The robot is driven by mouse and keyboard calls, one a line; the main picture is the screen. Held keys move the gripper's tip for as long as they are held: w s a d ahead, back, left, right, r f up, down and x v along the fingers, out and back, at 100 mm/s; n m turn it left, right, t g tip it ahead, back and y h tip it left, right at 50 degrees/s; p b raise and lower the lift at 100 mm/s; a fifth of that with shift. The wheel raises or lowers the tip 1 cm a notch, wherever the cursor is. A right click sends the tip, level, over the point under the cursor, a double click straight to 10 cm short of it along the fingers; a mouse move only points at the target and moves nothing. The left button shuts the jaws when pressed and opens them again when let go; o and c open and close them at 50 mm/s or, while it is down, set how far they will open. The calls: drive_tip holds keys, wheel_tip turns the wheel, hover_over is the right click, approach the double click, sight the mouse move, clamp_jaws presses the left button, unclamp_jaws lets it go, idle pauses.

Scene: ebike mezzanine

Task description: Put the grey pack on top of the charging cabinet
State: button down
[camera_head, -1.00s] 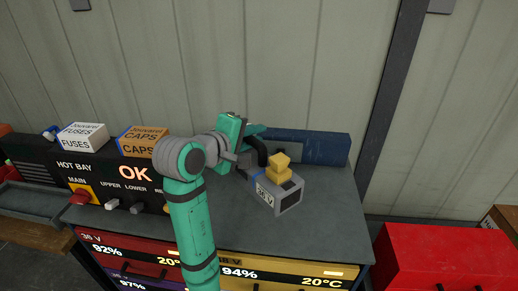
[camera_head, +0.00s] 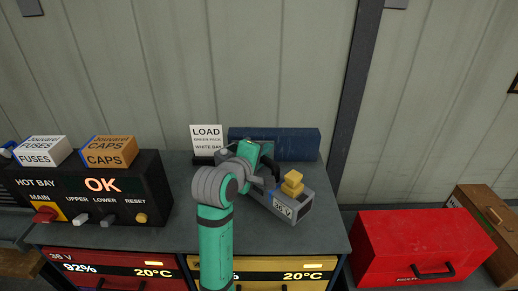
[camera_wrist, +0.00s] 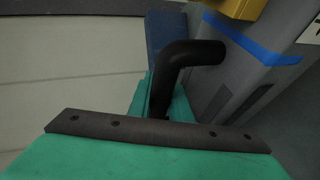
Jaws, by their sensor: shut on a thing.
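The grey pack (camera_head: 289,211) has a 36 V label, a blue stripe and a yellow block on top. It is over the right part of the charging cabinet's dark top (camera_head: 325,215), turned at an angle. My gripper (camera_head: 267,172) is shut on the pack's black handle. In the wrist view the black bent handle (camera_wrist: 190,55) passes between the green jaws, with the grey pack (camera_wrist: 225,65) to the right. I cannot tell whether the pack's underside touches the top.
A dark blue box (camera_head: 300,144) and a LOAD sign (camera_head: 206,138) stand behind the pack. The hot bay panel (camera_head: 75,190), with FUSES and CAPS boxes on it, is at the left. A red toolbox (camera_head: 415,245) stands right of the cabinet. The top's right edge is bare.

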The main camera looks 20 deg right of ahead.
sight(264, 167)
drive_tip(key=shift+d+f, duration=0.25)
drive_tip(key=shift+f, duration=1.2)
drive_tip(key=shift+d+f, duration=0.25)
drive_tip(key=shift+f, duration=0.1)
drive_tip(key=shift+a, duration=0.1)
drive_tip(key=c, duration=2)
unclamp_jaws()
drive_tip(key=shift+f, duration=0.35)
drive_tip(key=shift+c, duration=0.2)
drive_tip(key=o, duration=0.4)
